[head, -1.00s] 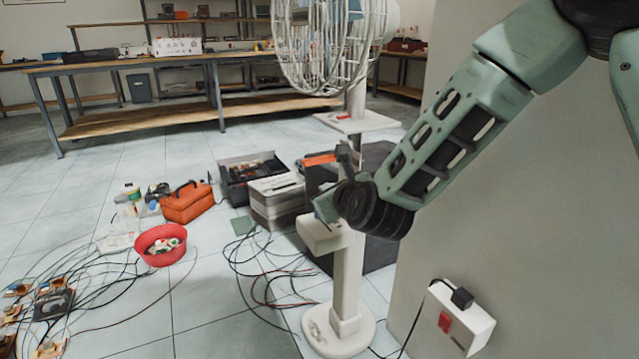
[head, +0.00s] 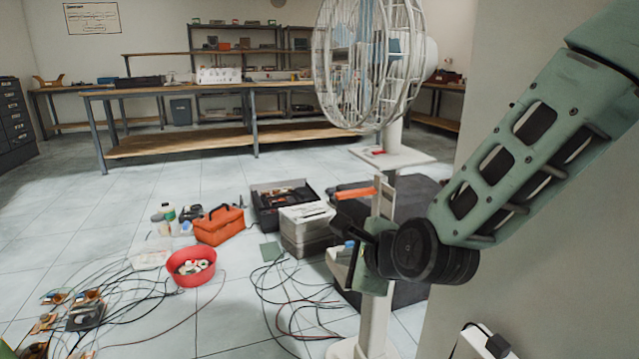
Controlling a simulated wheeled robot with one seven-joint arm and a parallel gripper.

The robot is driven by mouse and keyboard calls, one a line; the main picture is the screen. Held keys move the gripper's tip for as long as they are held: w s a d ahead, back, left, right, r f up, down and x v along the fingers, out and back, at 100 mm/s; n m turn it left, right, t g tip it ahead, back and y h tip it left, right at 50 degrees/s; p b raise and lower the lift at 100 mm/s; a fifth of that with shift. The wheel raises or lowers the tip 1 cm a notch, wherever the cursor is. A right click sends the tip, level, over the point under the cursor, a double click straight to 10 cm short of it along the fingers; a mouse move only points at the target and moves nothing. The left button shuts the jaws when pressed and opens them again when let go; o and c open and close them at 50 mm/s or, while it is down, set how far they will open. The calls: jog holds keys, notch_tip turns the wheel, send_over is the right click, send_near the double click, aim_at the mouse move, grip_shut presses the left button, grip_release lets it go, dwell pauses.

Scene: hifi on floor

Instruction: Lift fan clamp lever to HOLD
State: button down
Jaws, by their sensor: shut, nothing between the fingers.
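The fan has a white wire cage (head: 372,65) and a pale post. A white table-like plate (head: 395,158) crosses the post below the cage, with a small red mark on it. Lower on the stand is a pale clamp block (head: 338,262). My gripper (head: 362,262) is at this block, at the front of the post, with its dark wrist to the right. It is shut and empty; its fingertips are hard to make out. A pale slotted upright piece (head: 383,197) rises just above the wrist. I cannot pick out the clamp lever; the wrist hides part of the clamp.
A grey wall or panel (head: 500,120) stands close on the right, with a white socket box (head: 480,343) low on it. An orange toolbox (head: 219,225), red bowl (head: 191,266), cases (head: 306,228) and loose cables lie on the floor.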

jog(key=s+d+n+g+h, duration=0.1)
jog(key=s+d+n+g, duration=0.15)
jog(key=s+n, duration=0.65)
jog(key=s+d+n+g+h, duration=0.2)
jog(key=s+n+g, duration=0.2)
jog(key=s+n, duration=0.4)
jog(key=s+d+n+g+h, duration=0.1)
jog(key=s+d+n+g, duration=0.2)
jog(key=s+n, duration=0.6)
notch_tip(320, 180, up, 35)
jog(key=p, duration=3.6)
jog(key=shift+s+d+r+n+h, duration=0.2)
jog(key=shift+s+n+h, duration=0.1)
jog(key=shift+n, duration=0.1)
